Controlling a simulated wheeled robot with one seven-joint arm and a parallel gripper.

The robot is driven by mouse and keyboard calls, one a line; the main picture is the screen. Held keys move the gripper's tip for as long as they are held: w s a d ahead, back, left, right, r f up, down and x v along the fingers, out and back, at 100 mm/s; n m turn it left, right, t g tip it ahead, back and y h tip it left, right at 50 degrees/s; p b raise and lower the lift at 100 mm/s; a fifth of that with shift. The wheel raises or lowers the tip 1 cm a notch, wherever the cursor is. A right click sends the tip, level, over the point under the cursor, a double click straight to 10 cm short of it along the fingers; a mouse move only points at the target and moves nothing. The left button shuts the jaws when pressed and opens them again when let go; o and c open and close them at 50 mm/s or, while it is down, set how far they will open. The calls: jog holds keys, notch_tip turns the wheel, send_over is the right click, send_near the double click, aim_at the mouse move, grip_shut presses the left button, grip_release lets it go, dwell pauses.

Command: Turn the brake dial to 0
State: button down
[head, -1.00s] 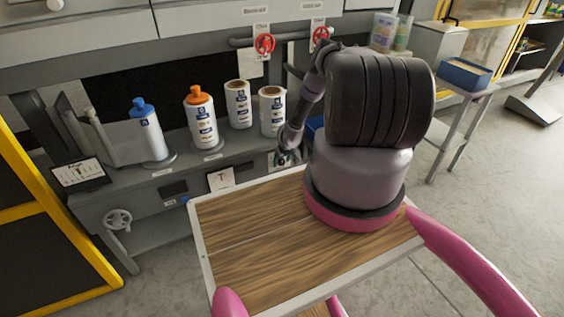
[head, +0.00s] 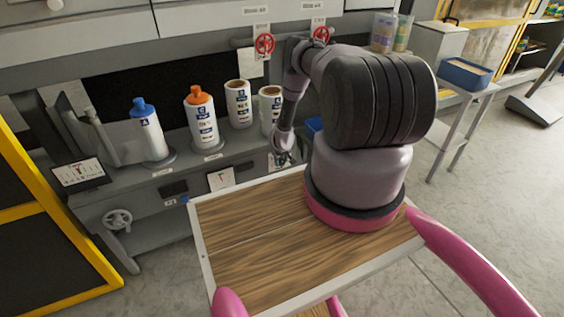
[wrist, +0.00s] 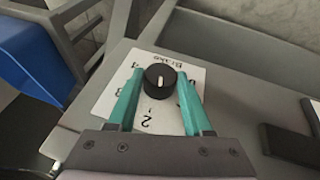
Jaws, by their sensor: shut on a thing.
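The brake dial (wrist: 153,88) is a small round black knob with a white pointer line, on a white plate (wrist: 113,93) printed "Brake" with numerals around it. The pointer runs roughly up and down in the wrist view. A "2" shows below the knob; other marks are partly covered by the fingers. My gripper (wrist: 159,74) has its teal fingers on either side of the knob, shut on it. In the head view my gripper (head: 283,156) is at the machine's front panel, right of the middle, and the dial is too small and covered to read there.
Several bottles and canisters, including an orange-capped bottle (head: 202,118) and a blue-capped bottle (head: 148,130), stand on the machine ledge. A white dial card (head: 221,179) and a handwheel (head: 118,221) are to the left. A blue bin (wrist: 38,50) is close by at left in the wrist view.

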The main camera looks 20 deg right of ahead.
jog(key=h, duration=0.2)
jog(key=n+h, duration=0.1)
jog(key=h, duration=0.1)
jog(key=shift+a+f+h, duration=0.15)
jog(key=shift+a+h, duration=0.15)
jog(key=shift+a, duration=0.1)
jog(key=shift+a+f+n+t+h, duration=0.15)
jog(key=shift+n+t+h, duration=0.15)
jog(key=shift+h, duration=0.8)
jog(key=shift+a+f+n+t+h, duration=0.1)
jog(key=shift+n+t+h, duration=0.2)
jog(key=shift+h, duration=0.8)
jog(key=shift+d, duration=0.1)
jog(key=shift+c, duration=1.6)
grip_release()
jog(key=v, duration=1)
jog(key=shift+a, duration=0.4)
jog(key=shift+s, duration=0.15)
